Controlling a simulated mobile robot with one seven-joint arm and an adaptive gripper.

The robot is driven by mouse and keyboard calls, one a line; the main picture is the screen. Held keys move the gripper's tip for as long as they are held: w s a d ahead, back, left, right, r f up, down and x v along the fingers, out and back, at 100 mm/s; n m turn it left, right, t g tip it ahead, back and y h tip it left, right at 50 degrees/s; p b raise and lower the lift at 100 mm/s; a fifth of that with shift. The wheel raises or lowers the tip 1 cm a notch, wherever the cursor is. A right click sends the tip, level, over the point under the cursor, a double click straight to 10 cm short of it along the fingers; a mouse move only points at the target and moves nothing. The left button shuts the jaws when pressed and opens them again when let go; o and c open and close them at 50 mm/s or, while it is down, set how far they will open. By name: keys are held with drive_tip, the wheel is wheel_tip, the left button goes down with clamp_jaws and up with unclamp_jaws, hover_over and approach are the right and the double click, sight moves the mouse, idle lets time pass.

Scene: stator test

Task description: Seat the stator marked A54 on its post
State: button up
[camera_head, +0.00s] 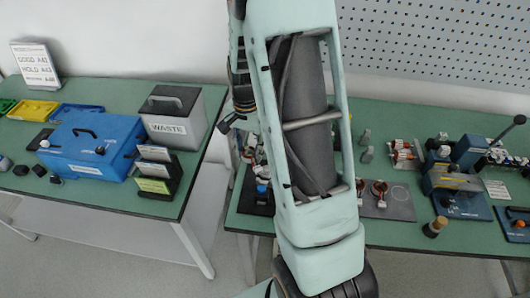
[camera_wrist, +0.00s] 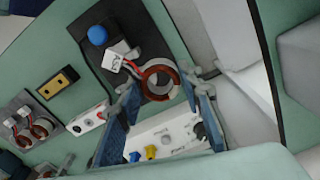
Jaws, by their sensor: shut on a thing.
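My gripper (camera_wrist: 162,88) has its two blue fingers on either side of a stator, a copper-wound ring (camera_wrist: 151,69) with light outer parts, and is shut on it. A white tag (camera_wrist: 113,58) lies beside the ring; its marking is too small to read surely. The stator appears over or on a dark plate (camera_wrist: 99,72) with a blue knob (camera_wrist: 97,35). I cannot tell whether it touches the plate, and no post shows clearly. In the head view the dark plate (camera_head: 256,203) and blue knob (camera_head: 262,189) show left of my arm, which hides my gripper.
A white panel (camera_wrist: 176,133) with yellow and blue knobs lies between the fingers in the wrist view. A grey plate (camera_head: 397,207) holds other stators. A yellow-and-black block (camera_wrist: 57,83) lies nearby. The blue box (camera_head: 92,135) and waste bin (camera_head: 190,112) stand on the left table.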

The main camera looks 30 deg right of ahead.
drive_tip(key=d+m, duration=0.1)
drive_tip(key=m, duration=0.1)
drive_tip(key=d+f+m, duration=0.1)
drive_tip(key=d+m, duration=0.1)
drive_tip(key=d+f+m, duration=0.1)
drive_tip(key=d+m, duration=0.1)
drive_tip(key=shift+s+d+f+m, duration=0.2)
drive_tip(key=shift+s+m, duration=0.2)
drive_tip(key=shift+f+b, duration=0.9)
drive_tip(key=shift+f, duration=0.3)
drive_tip(key=shift+f, duration=0.15)
drive_tip(key=shift+f+b, duration=0.7)
drive_tip(key=shift+f, duration=0.05)
drive_tip(key=shift+f+b, duration=0.4)
drive_tip(key=shift+f, duration=0.05)
drive_tip(key=o, duration=1.3)
drive_tip(key=shift+o, duration=0.2)
